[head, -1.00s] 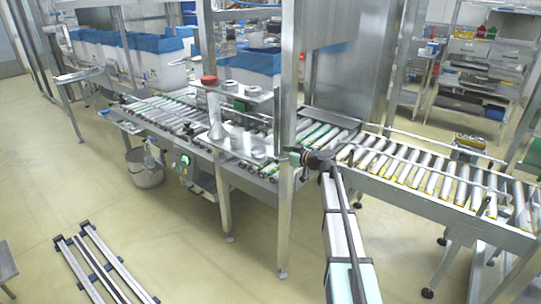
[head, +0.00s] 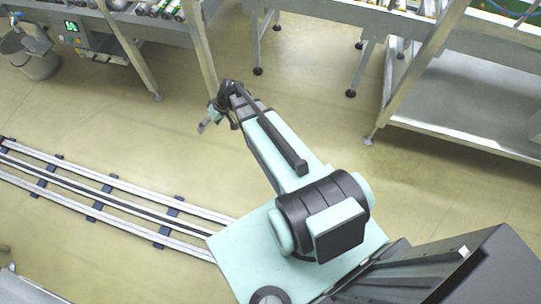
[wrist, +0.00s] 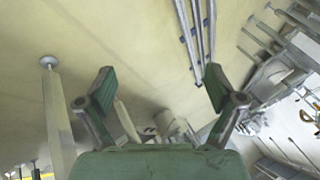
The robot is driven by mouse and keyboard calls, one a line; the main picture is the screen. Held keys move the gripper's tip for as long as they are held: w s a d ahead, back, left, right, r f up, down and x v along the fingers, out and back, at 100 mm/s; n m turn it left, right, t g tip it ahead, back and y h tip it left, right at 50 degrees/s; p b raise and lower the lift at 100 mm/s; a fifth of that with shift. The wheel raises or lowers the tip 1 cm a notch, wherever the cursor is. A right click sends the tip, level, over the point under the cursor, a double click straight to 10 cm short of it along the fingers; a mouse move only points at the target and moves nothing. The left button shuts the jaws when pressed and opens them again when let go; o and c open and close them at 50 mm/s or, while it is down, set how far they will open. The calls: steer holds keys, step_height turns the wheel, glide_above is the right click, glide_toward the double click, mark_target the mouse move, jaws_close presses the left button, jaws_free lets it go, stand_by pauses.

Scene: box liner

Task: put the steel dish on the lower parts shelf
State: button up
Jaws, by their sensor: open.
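My gripper (head: 208,120) is over the bare floor in the head view, at the end of my outstretched arm. In the wrist view my gripper (wrist: 160,86) has its two green-padded fingers spread wide, with nothing held between them. I cannot make out the steel dish in either current view. I cannot identify the lower parts shelf with certainty in either current view.
Rails (head: 110,200) run along the floor at the left. A grey bucket (head: 32,58) stands at the upper left by the conveyor's legs. A steel undershelf (head: 470,110) is at the upper right. Open floor lies around my gripper.

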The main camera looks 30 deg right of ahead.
steer(key=s+d+f+m+g+h, duration=0.1)
steer(key=s+f+g+h, duration=0.1)
steer(key=s, duration=1.1)
steer(key=s+d+f+m+g+h, duration=0.1)
steer(key=s+f+g+h, duration=0.1)
steer(key=s, duration=1.1)
steer(key=s+d+f+m+g+h, duration=0.1)
steer(key=s+f+g, duration=0.3)
steer(key=s, duration=1)
step_height(320, 180, down, 2)
steer(key=shift+d+g+h, duration=0.3)
steer(key=shift+d+h, duration=0.15)
steer(key=shift+h, duration=0.25)
